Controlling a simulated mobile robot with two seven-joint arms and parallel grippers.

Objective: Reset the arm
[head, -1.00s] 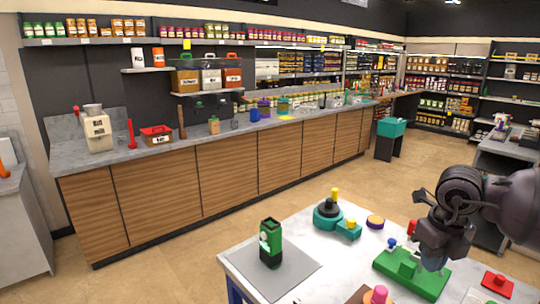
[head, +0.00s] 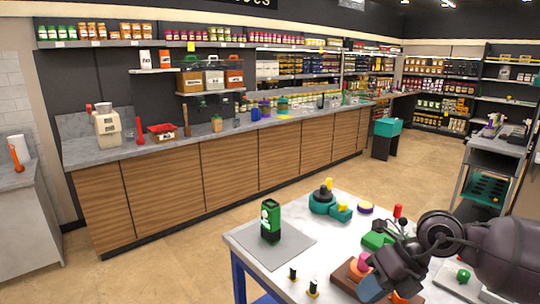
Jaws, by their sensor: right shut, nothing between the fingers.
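My right gripper (head: 378,288) is shut and empty at the lower right of the head view. It hangs low over the near part of the white table (head: 292,213), in front of a brown block with a pink knob (head: 364,262) and partly covering it. Whether it touches the block I cannot tell. My right arm comes in from the right edge. A teal pump-like part with a yellow knob (head: 323,202) stands farther back on the table. A green and black container (head: 270,221) stands upright on a grey mat (head: 293,252). My left gripper is not in view.
A green block (head: 376,240) sits beside my right arm, partly hidden. Small black and yellow pegs (head: 313,288) stand near the front. A long wooden counter (head: 230,173) runs behind, with open floor between.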

